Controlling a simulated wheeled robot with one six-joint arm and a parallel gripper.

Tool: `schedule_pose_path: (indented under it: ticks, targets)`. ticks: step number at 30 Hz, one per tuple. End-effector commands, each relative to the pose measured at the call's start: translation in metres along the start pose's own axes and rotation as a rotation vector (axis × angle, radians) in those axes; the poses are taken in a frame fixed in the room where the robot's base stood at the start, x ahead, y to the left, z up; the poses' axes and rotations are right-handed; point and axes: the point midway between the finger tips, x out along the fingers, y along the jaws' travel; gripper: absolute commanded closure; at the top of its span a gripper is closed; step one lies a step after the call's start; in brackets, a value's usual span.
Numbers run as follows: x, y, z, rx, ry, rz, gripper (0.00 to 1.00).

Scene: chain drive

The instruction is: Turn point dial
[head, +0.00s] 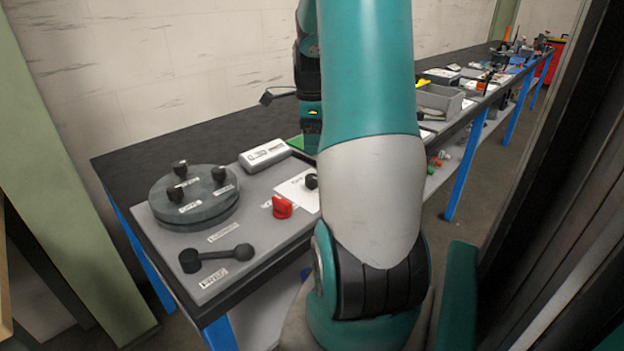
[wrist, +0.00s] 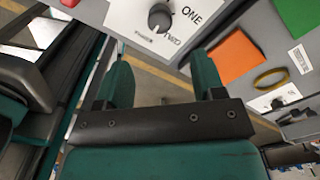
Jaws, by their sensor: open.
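A black dial (wrist: 159,17) with a light pointer mark sits on a white plate with "ONE" and smaller print around it, at the top of the wrist view. In the head view, a black knob (head: 311,181) on a white plate just left of my arm looks like the same dial. My gripper (wrist: 162,74) is open and empty. Its two teal fingers are apart, below the dial in the wrist view and not touching it. In the head view my arm hides most of the gripper.
A red knob (head: 282,207), a black lever (head: 217,256), a round grey plate with black knobs (head: 195,198) and a white box (head: 265,155) are on the panel. An orange square (wrist: 235,60) and a dark yellow ring (wrist: 270,78) lie right of the dial in the wrist view.

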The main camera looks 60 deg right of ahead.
Motion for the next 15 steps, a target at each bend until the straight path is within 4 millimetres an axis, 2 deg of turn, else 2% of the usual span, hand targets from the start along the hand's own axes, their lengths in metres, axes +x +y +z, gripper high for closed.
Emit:
schedule_pose_path:
  ticks: [3, 9, 15]
  targets:
    - [0.030, 0.001, 0.000, -0.002, 0.001, 0.005, 0.37]
    - [0.072, 0.001, 0.000, -0.002, 0.000, 0.005, 0.37]
    - [0.098, 0.000, 0.000, -0.003, 0.000, 0.001, 0.37]
